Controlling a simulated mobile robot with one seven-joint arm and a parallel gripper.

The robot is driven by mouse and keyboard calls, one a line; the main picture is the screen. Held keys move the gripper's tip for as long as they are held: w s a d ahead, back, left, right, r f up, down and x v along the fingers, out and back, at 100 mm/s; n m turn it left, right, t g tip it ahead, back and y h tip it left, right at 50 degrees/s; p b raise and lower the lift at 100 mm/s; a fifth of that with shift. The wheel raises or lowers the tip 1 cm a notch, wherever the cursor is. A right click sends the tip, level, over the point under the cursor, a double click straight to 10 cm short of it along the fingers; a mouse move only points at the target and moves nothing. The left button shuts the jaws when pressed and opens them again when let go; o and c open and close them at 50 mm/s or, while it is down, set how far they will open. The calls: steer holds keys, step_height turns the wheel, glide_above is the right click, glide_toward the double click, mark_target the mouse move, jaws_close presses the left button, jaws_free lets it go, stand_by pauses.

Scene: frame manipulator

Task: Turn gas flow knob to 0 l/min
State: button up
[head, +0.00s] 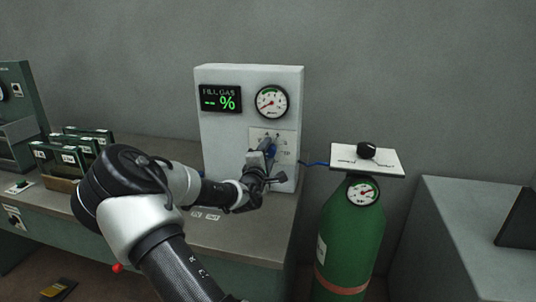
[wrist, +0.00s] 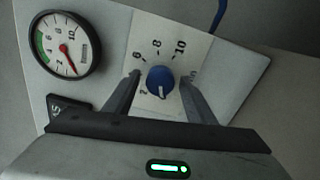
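The gas flow knob (wrist: 160,80) is round and blue, set on a white dial plate (wrist: 198,50) with 6, 8 and 10 readable. A pale mark shows on the knob's lower part in the wrist view; the 0 cannot be made out. My gripper (wrist: 162,77) is open, with one finger on each side of the knob. Gaps show between the fingers and the knob, and I cannot tell whether they reach its depth. In the head view my gripper (head: 266,168) is in front of the white gas panel (head: 225,142) and partly hides the dial.
A green gas cylinder (head: 345,235) with a black-knobbed plate (head: 385,162) stands to the right, and a blue hose (head: 315,164) runs between. Circuit boards (head: 65,158) stand on the bench at left.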

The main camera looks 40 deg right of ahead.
steer(key=p+v, duration=0.1)
steer(key=v, duration=1.6)
steer(key=shift+a, duration=0.2)
steer(key=shift+s, duration=0.1)
